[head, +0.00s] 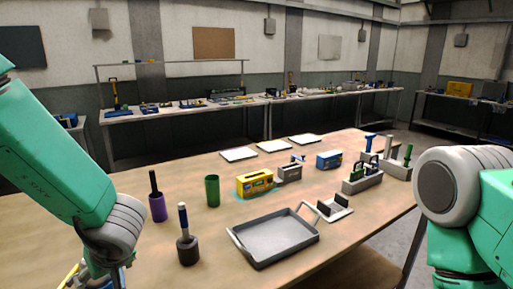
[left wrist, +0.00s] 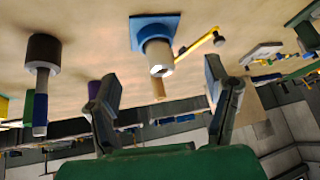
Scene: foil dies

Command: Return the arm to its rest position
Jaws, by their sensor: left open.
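My left arm (head: 60,150) comes in from the left in the head view, bent down over the table's near left part. My left gripper (left wrist: 160,85) is open and empty in the left wrist view, with its two fingers apart. In that view a blue base with a pale cylinder (left wrist: 158,52) and a yellow tool (left wrist: 198,42) show beyond the fingers, apart from them as far as I can tell. In the head view the gripper is mostly cut off at the lower edge. My right arm (head: 450,190) is at the right; its gripper is out of view.
On the table (head: 350,245) stand a dark holder with a blue-handled tool (head: 188,250), a purple holder (head: 157,208), a green cup (head: 212,191), a yellow box (head: 254,184), a grey tray (head: 238,243) and a tool rack (head: 362,183). White plates lie farther back.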

